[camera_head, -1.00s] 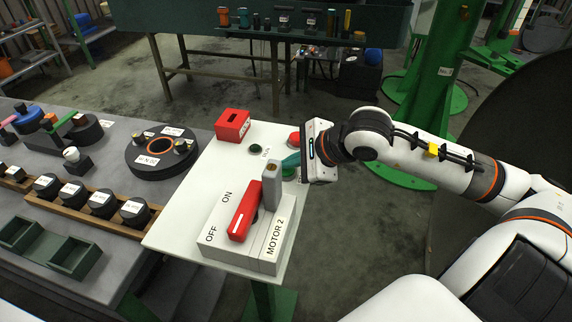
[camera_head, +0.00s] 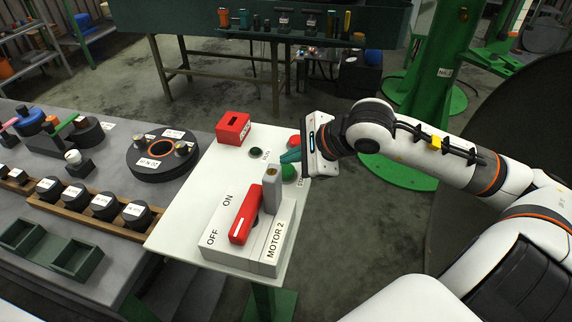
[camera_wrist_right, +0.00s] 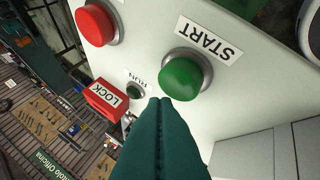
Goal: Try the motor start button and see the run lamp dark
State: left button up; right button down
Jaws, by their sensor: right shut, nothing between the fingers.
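The green START button (camera_head: 289,172) sits on the white panel (camera_head: 205,190); it also shows fully in the right wrist view (camera_wrist_right: 183,78). The small RUN lamp (camera_head: 255,152) looks dark green and unlit, also in the right wrist view (camera_wrist_right: 134,90). My right gripper (camera_head: 287,157) is shut and empty, its teal fingertips (camera_wrist_right: 160,102) beside and seemingly clear of the START button, which shows no finger covering its face. The red switch handle (camera_head: 244,214) of MOTOR 2 has its white-marked end near OFF. A grey block (camera_head: 272,186) stands against the handle. My left gripper is not in view.
A red button (camera_head: 295,139) is just beyond START. A red LOCK box (camera_head: 232,127) stands on the panel's far edge. The grey workbench (camera_head: 110,240) at left holds several black parts and a green tray (camera_head: 50,250). Open floor lies beyond the panel.

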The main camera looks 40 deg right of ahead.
aim_at(292, 172)
jog(key=shift+r+p, duration=1.25)
jog(key=shift+r, duration=1.3)
jog(key=shift+f, duration=0.1)
